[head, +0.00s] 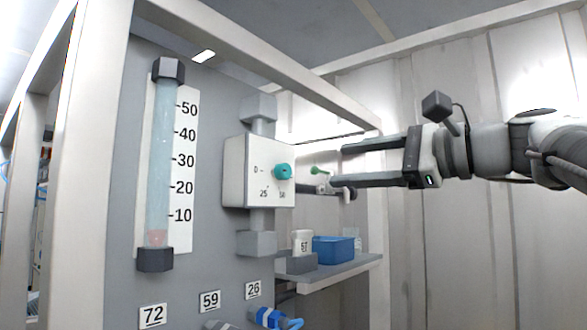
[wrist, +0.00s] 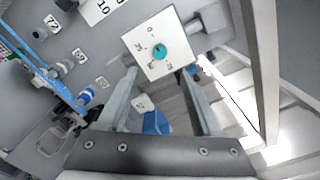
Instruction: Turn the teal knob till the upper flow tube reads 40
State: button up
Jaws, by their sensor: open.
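The teal knob (head: 282,171) sits on the front of a white valve box with a dial marked 0, 25 and 50. It also shows in the wrist view (wrist: 158,53), beyond the fingertips. The flow tube (head: 161,160) stands upright at left on the grey panel, beside a scale from 10 to 50. A reddish float (head: 157,238) is low in the tube, below the 10 mark. My gripper (head: 340,165) is open and empty, right of the knob and apart from it, its fingers pointing toward the box. It also shows in the wrist view (wrist: 160,75).
A small shelf (head: 340,268) below the box holds a blue bin (head: 333,249) and a white container (head: 302,242). A green-handled part (head: 320,170) shows behind my fingers. Blue fittings (head: 268,317) stick out low on the panel. A pale frame post (head: 81,160) stands at left.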

aim_at(288, 171)
jog(key=p+x, duration=0.1)
jog(key=x, duration=1)
jog(key=shift+p, duration=0.3)
grip_shut()
